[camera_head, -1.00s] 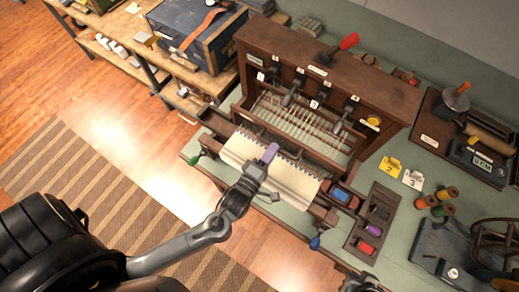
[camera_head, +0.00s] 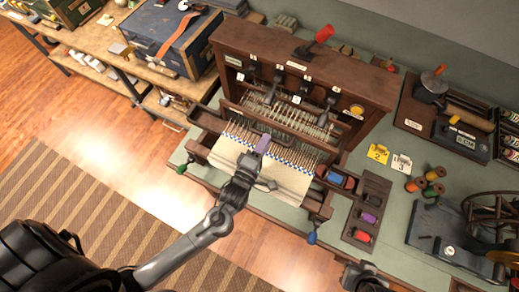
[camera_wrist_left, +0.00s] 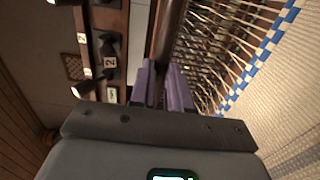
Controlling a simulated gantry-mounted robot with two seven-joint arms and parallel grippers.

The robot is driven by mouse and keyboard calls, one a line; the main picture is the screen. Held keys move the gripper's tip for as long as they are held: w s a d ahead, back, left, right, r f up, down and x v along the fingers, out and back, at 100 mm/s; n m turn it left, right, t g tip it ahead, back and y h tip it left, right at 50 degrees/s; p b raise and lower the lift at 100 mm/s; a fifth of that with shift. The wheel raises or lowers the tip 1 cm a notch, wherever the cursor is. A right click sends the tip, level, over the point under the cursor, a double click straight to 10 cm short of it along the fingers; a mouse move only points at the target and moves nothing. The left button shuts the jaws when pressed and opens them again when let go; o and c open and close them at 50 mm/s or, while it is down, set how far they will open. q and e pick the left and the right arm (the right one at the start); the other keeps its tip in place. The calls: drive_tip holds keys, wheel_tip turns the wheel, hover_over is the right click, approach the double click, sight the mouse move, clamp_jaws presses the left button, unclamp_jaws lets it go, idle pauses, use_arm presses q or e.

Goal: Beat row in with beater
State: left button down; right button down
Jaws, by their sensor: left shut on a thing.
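The small table loom stands on the green bench with cream cloth (camera_head: 278,180) at its front. The cloth's far edge has a blue and white checked row, which also shows in the left wrist view (camera_wrist_left: 258,62). Bare warp threads (camera_wrist_left: 215,45) run beyond that edge. My left gripper (camera_head: 263,143) reaches over the cloth to the beater. In the left wrist view its purple fingers (camera_wrist_left: 165,80) are shut on the beater's dark wooden bar (camera_wrist_left: 172,28). The fingers hide part of the bar.
Numbered levers line the loom's upright frame (camera_head: 310,75). A tray of spools (camera_head: 367,213) lies right of the loom. Yellow and white number cards (camera_head: 378,153) and loose thread spools (camera_head: 432,188) are farther right. A blue case (camera_head: 172,38) stands on the left bench.

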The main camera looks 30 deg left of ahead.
use_arm(q)
drive_tip(key=shift+w+a+b, duration=0.1)
drive_tip(key=shift+w+b, duration=0.55)
drive_tip(key=shift+w, duration=2.15)
drive_tip(key=c, duration=0.7)
unclamp_jaws()
drive_tip(key=shift+s+d+p, duration=0.2)
drive_tip(key=shift+s+p, duration=1.3)
drive_tip(key=shift+s, duration=2.55)
